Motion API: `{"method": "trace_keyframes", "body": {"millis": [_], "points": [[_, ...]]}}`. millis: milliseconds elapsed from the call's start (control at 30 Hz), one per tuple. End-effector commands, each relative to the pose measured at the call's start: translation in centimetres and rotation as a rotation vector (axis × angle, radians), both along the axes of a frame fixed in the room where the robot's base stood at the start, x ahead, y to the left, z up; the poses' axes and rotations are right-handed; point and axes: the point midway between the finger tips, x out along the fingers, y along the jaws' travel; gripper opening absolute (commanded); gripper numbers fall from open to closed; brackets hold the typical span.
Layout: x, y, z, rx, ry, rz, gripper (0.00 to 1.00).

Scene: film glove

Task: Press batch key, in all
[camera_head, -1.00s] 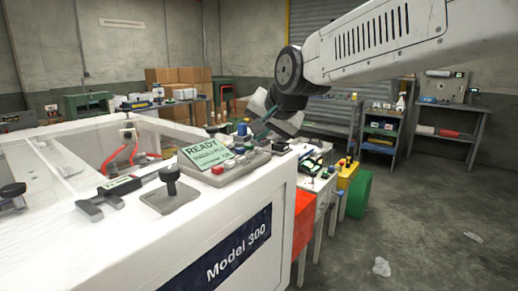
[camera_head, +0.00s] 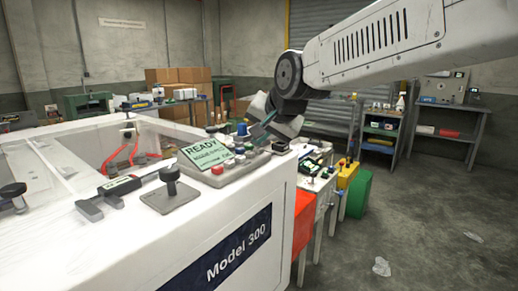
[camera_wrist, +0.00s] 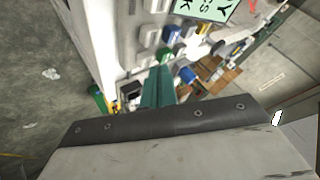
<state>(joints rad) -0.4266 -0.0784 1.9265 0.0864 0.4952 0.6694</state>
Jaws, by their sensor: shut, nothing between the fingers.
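The control panel (camera_head: 236,169) sits on the white machine's right corner, with a lit green display (camera_head: 206,154) reading READY. Its keys include a red one (camera_head: 217,170) and several white, green and blue ones. In the wrist view I see a blue key (camera_wrist: 172,33), a green key (camera_wrist: 165,54) and another blue piece (camera_wrist: 187,75). I cannot read which is the batch key. My gripper (camera_head: 261,130) is shut and empty, its teal fingers over the panel's right part. In the wrist view the fingertips (camera_wrist: 158,72) are close to the green key; contact cannot be told.
A black knob (camera_head: 170,180) on a plate and a dark caliper-like tool (camera_head: 110,194) stand on the machine top left of the panel. Beyond the machine are a cluttered bench (camera_head: 318,180) and a green bin (camera_head: 358,193). The floor at right is mostly open.

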Motion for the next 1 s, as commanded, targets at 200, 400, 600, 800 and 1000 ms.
{"method": "trace_keyframes", "body": {"millis": [200,400,600,800,1000], "points": [[-0.01,0.0,-0.1,0.0,0.0,0.0,0.0],[-0.01,-0.01,-0.14,0.0,0.001,0.001,0.0],[-0.02,-0.01,-0.38,-0.001,0.001,0.0,0.0],[-0.02,0.0,-0.62,-0.001,0.001,0.0,0.0],[-0.02,0.0,-0.86,-0.001,0.001,0.0,0.0]]}}
